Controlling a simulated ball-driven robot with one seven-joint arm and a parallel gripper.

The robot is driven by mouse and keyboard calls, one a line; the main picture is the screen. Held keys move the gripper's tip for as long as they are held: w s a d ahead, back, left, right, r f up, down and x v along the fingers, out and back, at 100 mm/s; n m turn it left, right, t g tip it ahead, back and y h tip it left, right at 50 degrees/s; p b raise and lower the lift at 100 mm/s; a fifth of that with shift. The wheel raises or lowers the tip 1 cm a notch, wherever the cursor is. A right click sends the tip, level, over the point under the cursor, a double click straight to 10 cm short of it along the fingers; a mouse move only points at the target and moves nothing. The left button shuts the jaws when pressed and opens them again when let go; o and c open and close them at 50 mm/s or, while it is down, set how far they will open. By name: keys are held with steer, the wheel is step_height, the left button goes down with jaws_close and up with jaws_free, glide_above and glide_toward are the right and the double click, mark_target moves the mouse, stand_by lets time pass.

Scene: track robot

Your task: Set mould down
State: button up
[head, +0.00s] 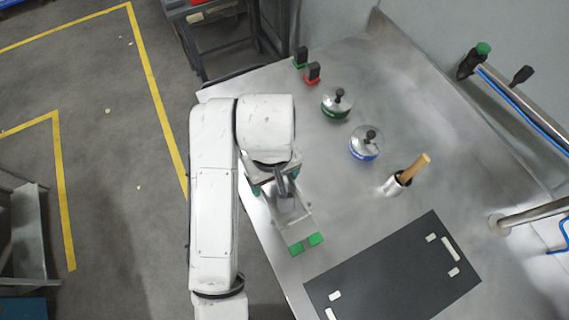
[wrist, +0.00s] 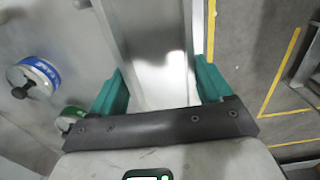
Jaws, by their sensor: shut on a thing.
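The mould is a long grey metal trough (head: 288,213) at the left edge of the steel table in the head view. My gripper (head: 278,189) is over its upper end, and my wrist hides that end. In the wrist view the mould (wrist: 145,38) runs between the green fingers of my gripper (wrist: 160,85), which are shut on its sides. I cannot tell whether the mould touches the table. Two green pads (head: 316,239) lie at its lower end.
The steel table (head: 340,205) has a dark mat (head: 385,275) at lower right. A wooden-handled tool in a metal cup (head: 397,184), a blue-based knobbed pot (head: 364,146) and a green-based one (head: 337,103) stand right of my gripper.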

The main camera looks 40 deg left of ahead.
steer(key=w+a+f, duration=0.1)
steer(key=w+f, duration=0.1)
steer(key=w+f+b, duration=0.1)
steer(key=w, duration=0.1)
steer(key=w+a+f+b, duration=0.1)
steer(key=f, duration=0.1)
steer(key=shift+w+a+f, duration=0.3)
steer(key=shift+w, duration=0.1)
steer(key=shift+w+a+f, duration=0.1)
steer(key=shift+w+f, duration=0.2)
steer(key=shift+f, duration=0.1)
steer(key=shift+w+f, duration=0.15)
steer(key=shift+f, duration=0.05)
steer(key=shift+a+f, duration=0.1)
steer(key=shift+f, duration=1.45)
steer(key=shift+f, duration=0.1)
steer(key=o, duration=1.6)
steer(key=shift+f, duration=0.1)
